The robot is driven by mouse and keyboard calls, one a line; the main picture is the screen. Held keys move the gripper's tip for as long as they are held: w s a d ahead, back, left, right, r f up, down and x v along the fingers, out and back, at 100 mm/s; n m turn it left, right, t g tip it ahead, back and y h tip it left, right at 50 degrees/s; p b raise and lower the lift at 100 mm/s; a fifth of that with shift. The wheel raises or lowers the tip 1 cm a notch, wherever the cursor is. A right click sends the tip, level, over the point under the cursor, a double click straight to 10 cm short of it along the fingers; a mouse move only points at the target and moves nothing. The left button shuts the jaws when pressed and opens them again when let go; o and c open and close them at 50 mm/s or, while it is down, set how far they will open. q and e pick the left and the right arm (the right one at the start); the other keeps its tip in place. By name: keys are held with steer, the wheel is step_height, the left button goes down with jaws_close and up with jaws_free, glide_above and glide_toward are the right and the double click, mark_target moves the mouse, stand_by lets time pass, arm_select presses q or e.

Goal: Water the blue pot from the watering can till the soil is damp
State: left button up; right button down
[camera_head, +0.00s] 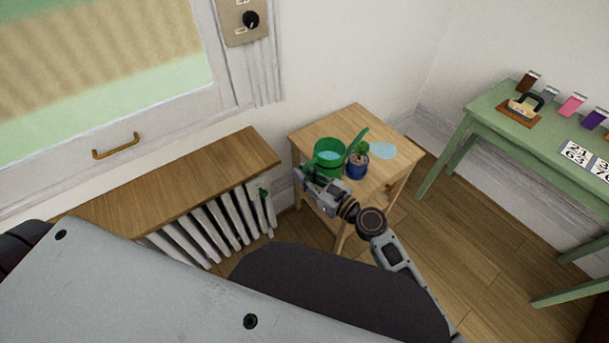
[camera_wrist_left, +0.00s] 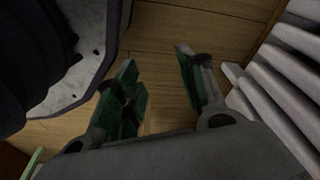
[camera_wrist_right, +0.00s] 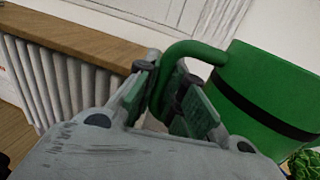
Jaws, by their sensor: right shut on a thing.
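The green watering can (camera_head: 329,166) is on or just above the small wooden table, looking about upright, with pale blue water visible in its open top. My left gripper (camera_wrist_left: 158,85) is open and empty, over the floor near the radiator.
The small wooden table (camera_head: 323,124) has a flat light-blue patch (camera_head: 383,151) at its right. A white radiator (camera_head: 215,222) under a wooden shelf (camera_head: 185,180) is at left. A green table (camera_head: 490,112) with cards and a stamp-like block (camera_head: 522,108) stands at right.

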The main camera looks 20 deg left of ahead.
arm_select(q)
steer(key=shift+w+d+b, duration=0.15)
steer(key=shift+w+b, duration=0.75)
steer(key=shift+b, duration=0.05)
arm_select(e)
steer(key=shift+f, duration=1.1)
arm_select(q)
steer(key=shift+r, duration=0.1)
steer(key=shift+s+f, duration=0.2)
arm_select(e)
steer(key=shift+r, duration=0.15)
arm_select(q)
steer(key=shift+s+f, duration=0.1)
steer(key=shift+f, duration=0.1)
arm_select(e)
steer(key=shift+r, duration=0.1)
arm_select(q)
steer(key=shift+f, duration=0.1)
arm_select(e)
steer(key=shift+r+p, duration=0.1)
steer(key=shift+p, duration=0.2)
arm_select(q)
steer(key=shift+s+a+f, duration=0.15)
steer(key=shift+a+f, duration=0.05)
steer(key=shift+a, duration=0.05)
steer(key=shift+w+a+f, duration=0.2)
steer(key=shift+a+f, duration=0.05)
arm_select(e)
steer(key=shift+r, duration=0.3)
